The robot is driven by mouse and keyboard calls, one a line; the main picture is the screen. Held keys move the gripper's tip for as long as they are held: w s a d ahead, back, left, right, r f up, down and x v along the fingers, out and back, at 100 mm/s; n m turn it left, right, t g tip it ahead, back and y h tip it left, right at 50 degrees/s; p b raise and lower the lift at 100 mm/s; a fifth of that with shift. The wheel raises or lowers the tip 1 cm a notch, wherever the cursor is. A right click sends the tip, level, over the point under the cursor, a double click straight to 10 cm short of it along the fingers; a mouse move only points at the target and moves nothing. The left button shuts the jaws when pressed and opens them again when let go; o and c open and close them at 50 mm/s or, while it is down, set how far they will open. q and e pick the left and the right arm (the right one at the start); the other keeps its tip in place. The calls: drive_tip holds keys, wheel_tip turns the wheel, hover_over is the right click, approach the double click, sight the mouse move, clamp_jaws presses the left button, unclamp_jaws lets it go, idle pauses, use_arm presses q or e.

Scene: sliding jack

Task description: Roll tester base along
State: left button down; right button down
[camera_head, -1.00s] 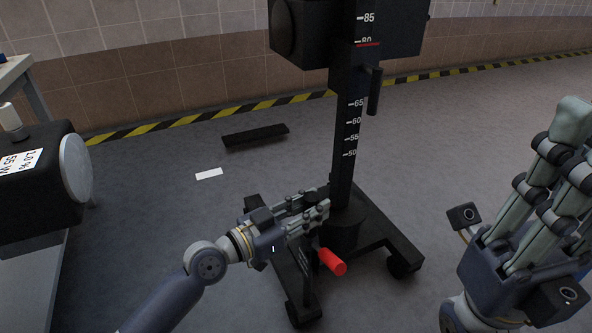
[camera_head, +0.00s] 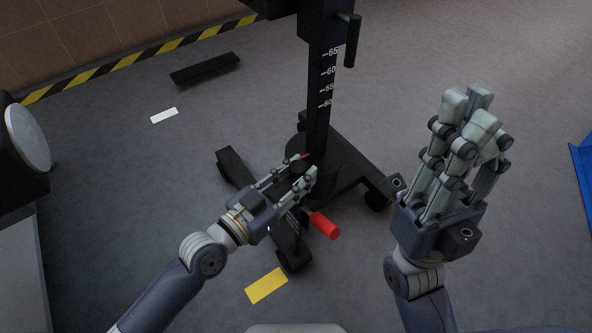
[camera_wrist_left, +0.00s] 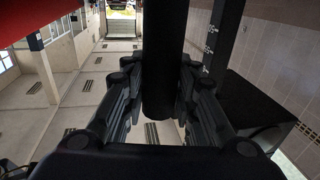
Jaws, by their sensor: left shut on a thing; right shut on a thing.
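The tester base (camera_head: 342,165) is a low black wheeled frame with a black column (camera_head: 319,115) bearing white height marks. A bar with a red grip (camera_head: 325,226) sticks out low on its near side; a bit of red also shows by my left fingertips. My left gripper (camera_head: 302,173) is shut at this bar, beside the column's foot. In the left wrist view a thick dark cylinder (camera_wrist_left: 162,75) stands between the fingers. My right gripper (camera_head: 468,110) is right of the base, fingers up and drawn together, apart from the tester. I see no object between its fingers.
A yellow floor marker (camera_head: 266,286) lies near the base's front wheel. A white marker (camera_head: 164,115) and a black bar (camera_head: 205,68) lie farther back. A bench (camera_head: 22,270) stands at the left edge, a blue thing (camera_head: 583,170) at the right. The floor behind is open.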

use_arm(q)
drive_tip(key=shift+f, duration=0.1)
drive_tip(key=c, duration=1.2)
unclamp_jaws()
drive_tip(key=shift+c, duration=0.2)
drive_tip(key=shift+s+a, duration=0.1)
drive_tip(key=v, duration=1.1)
drive_tip(key=shift+s+a, duration=0.25)
drive_tip(key=shift+s, duration=0.05)
